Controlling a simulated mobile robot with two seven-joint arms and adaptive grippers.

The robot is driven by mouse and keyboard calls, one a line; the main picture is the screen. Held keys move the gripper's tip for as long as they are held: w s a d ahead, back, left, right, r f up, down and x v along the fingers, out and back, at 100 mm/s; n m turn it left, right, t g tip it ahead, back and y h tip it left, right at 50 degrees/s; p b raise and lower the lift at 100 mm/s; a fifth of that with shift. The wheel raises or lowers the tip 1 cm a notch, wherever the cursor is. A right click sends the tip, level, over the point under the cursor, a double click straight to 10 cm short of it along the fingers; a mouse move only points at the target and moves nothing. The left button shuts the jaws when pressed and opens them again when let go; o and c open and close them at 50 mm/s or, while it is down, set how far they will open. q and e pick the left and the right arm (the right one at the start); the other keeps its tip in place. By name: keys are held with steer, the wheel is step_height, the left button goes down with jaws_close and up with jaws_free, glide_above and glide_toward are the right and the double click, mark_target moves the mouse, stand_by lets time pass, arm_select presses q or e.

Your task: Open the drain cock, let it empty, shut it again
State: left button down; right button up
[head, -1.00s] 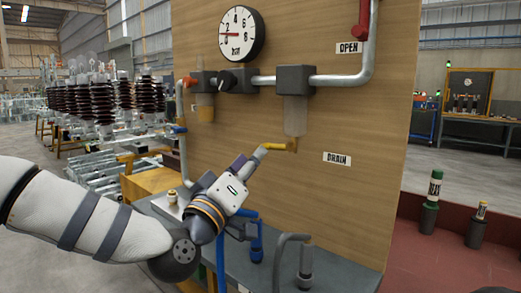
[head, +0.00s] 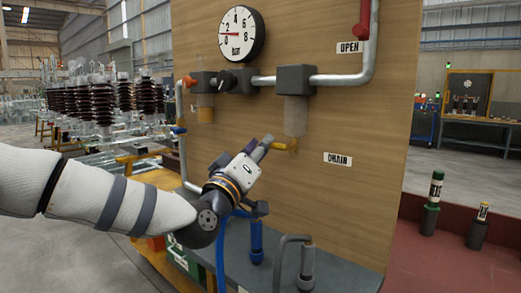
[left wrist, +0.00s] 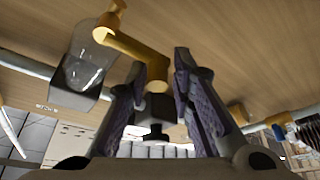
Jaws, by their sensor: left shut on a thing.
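The drain cock (head: 293,147) is a yellow fitting under the clear bowl (head: 296,115) on the wooden panel, left of the DRAIN label (head: 338,159). Its yellow lever points left. My left gripper (head: 267,144) reaches up from the lower left and is shut on the lever's end. In the left wrist view the yellow lever (left wrist: 138,48) bends down from the cock between the two purple-padded fingers (left wrist: 160,95), and the bowl (left wrist: 90,60) hangs beside it. I cannot tell how much liquid the bowl holds. My right gripper is not in view.
Below, a blue fitting (head: 257,238) and a grey bent pipe (head: 291,240) stand on the grey bench (head: 340,270).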

arm_select(q)
steer(key=shift+s+d+r+m+h, duration=0.15)
steer(key=shift+m+h, duration=0.25)
steer(key=shift+m, duration=0.3)
steer(key=c, duration=1.7)
jaws_free()
steer(key=shift+o, duration=0.7)
steer(key=shift+d, duration=0.1)
steer(key=v, duration=1.2)
steer(key=shift+r, duration=0.1)
